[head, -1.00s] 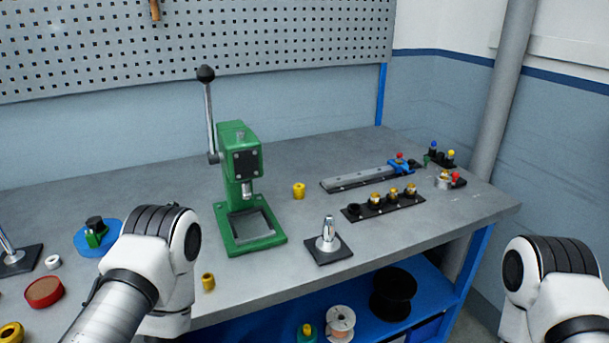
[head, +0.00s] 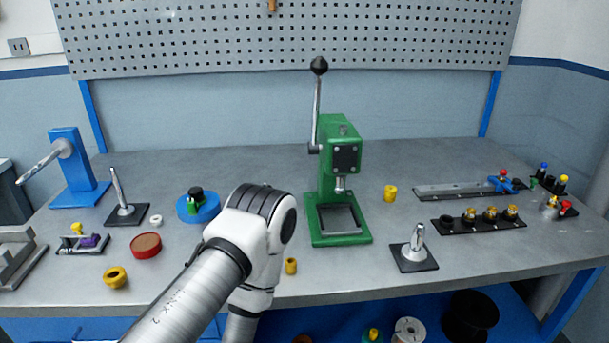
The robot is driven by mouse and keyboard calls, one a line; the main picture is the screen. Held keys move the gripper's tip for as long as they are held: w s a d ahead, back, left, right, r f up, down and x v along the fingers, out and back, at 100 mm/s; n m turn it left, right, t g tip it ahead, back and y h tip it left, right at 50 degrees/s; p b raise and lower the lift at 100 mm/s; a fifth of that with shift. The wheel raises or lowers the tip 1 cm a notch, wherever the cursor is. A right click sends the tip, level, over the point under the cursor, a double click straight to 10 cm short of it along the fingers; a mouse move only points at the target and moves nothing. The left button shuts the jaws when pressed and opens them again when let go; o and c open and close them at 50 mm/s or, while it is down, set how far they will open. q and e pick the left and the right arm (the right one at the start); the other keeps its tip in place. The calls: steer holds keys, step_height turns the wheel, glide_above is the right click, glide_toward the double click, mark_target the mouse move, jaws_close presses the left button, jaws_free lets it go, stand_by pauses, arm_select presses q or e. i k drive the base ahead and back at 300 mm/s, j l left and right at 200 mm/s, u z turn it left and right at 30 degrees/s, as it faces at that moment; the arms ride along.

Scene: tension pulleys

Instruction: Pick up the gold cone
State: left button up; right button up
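I cannot tell for certain which thing is the gold cone. Several small gold-topped pieces (head: 490,214) sit in a black strip rack (head: 450,226) at the right of the bench. Loose yellow pieces are a ringed one with a dark hole (head: 115,277) at the front left, a small cylinder (head: 291,266) near the front edge, and another (head: 390,193) right of the green press. My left arm reaches in over the front edge, but its gripper is not visible. My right arm and gripper are out of view.
The green press (head: 338,185) stands mid-bench with its lever up. A metal post on a black base (head: 414,262) is to its right. A blue disc (head: 198,208), red disc (head: 146,246) and blue stand (head: 75,175) are left. The grey bench (head: 260,165) is clear toward the back.

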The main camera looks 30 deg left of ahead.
mark_target(116, 278)
steer(key=u, duration=2)
